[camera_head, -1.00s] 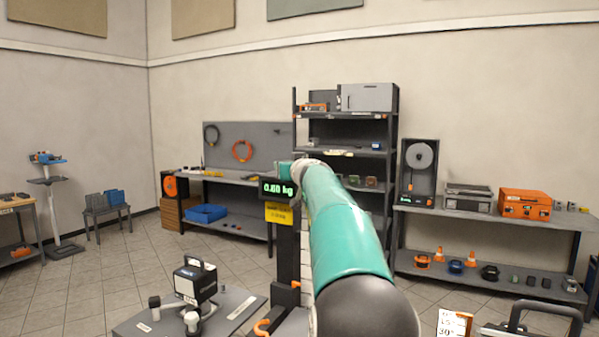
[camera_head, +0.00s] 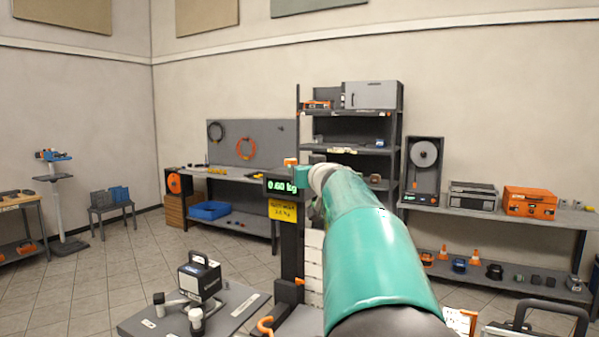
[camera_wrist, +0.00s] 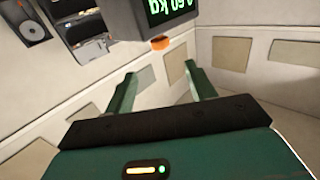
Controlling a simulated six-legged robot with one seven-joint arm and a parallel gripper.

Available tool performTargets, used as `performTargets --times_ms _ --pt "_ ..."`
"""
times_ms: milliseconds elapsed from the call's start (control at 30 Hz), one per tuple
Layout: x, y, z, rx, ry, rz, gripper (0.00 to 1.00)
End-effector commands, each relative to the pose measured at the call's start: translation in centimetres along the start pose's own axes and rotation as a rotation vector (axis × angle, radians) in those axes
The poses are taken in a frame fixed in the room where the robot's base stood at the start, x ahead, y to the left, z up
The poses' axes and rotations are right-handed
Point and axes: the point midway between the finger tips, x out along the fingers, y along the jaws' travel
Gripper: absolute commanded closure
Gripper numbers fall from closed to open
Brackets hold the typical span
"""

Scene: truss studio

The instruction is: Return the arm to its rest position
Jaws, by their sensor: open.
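My teal arm (camera_head: 375,240) reaches forward from the bottom right of the head view, its far end beside a post with a green-lit display (camera_head: 281,187) reading 0.60 kg. In the wrist view my gripper (camera_wrist: 160,72) has its two green fingers apart, with nothing between them. The display (camera_wrist: 172,10) appears there upside down, just beyond the fingertips, with a small orange part (camera_wrist: 160,43) below it. The head view does not show the fingers clearly.
A yellow label (camera_head: 282,210) hangs below the display. A low grey platform (camera_head: 235,308) with a black-handled device (camera_head: 200,277) stands at front left. Shelves (camera_head: 350,150) and a workbench (camera_head: 240,178) line the back wall.

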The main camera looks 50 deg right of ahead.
Motion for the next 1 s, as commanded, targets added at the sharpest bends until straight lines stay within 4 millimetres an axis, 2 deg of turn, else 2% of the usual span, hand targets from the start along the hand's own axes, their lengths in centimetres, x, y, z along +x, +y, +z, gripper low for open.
performTargets --times_ms 300,367,433,567,667,800,867,1000 --pt "0.0 -0.2 0.0 0.0 -0.001 -0.002 0.45" --pt "-0.1 -0.8 0.1 0.0 -0.006 -0.013 0.45" --pt "-0.3 -2.4 0.4 -0.003 -0.019 -0.039 0.45" --pt "-1.5 -7.8 1.7 -0.006 -0.074 -0.13 0.45" --pt "-3.2 -12.9 3.3 -0.008 -0.138 -0.216 0.45" --pt "-6.7 -19.4 6.1 -0.013 -0.244 -0.329 0.45" --pt "-8.4 -21.9 7.5 -0.018 -0.294 -0.372 0.45" --pt "-13.3 -26.9 11.0 -0.033 -0.422 -0.461 0.45"
